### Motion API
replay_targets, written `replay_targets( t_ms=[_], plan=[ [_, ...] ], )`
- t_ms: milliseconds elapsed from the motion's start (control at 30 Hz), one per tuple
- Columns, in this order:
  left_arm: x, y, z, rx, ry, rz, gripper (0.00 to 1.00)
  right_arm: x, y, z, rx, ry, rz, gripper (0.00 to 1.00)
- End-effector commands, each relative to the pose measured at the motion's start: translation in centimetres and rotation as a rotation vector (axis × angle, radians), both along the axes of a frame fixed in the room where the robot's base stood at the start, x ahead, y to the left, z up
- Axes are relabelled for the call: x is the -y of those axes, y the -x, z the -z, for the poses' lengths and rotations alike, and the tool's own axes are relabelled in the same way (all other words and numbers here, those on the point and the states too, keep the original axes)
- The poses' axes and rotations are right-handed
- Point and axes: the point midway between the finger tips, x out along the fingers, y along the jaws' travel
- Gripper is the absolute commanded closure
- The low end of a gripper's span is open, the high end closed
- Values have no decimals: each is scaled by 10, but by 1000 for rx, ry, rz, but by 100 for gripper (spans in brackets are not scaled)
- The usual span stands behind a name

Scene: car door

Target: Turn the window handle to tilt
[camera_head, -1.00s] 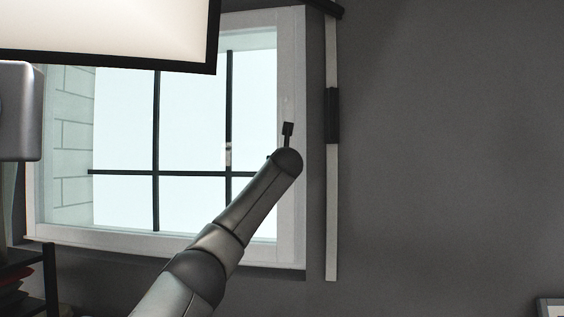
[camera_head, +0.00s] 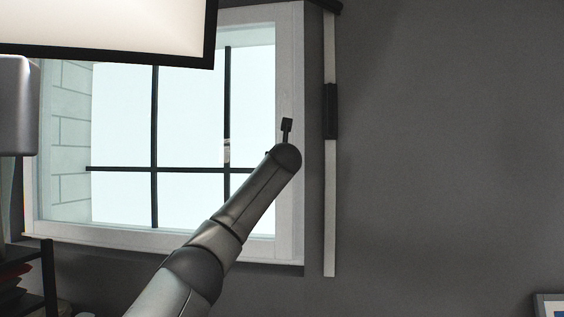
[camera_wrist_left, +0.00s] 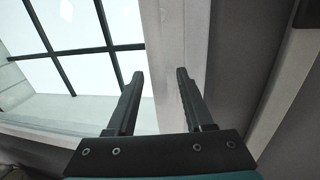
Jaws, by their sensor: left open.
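The white window frame (camera_head: 289,75) stands in front of me, with dark bars crossing its bright pane (camera_head: 190,120). My left arm reaches up from below to the frame's right upright. A small black piece (camera_head: 286,125) shows just above my wrist against that upright; I cannot tell whether it is part of my gripper or the window handle. My right gripper is out of view.
A pale black-edged panel (camera_head: 110,25) covers the top left. A grey block (camera_head: 17,105) stands at the left edge. A pale vertical strip with a dark middle part (camera_head: 331,110) is on the wall right of the window. The grey wall further right is mostly bare.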

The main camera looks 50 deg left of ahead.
Motion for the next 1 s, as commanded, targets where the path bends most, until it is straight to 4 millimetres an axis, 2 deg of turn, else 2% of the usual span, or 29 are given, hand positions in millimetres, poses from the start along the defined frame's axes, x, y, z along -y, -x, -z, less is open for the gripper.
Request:
replay_targets(
  t_ms=[367,1000],
  plan=[
    [32,26,3,1,-4,1,48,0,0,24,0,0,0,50],
    [108,86,1,2,-2,3,48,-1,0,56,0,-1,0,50]
  ],
)
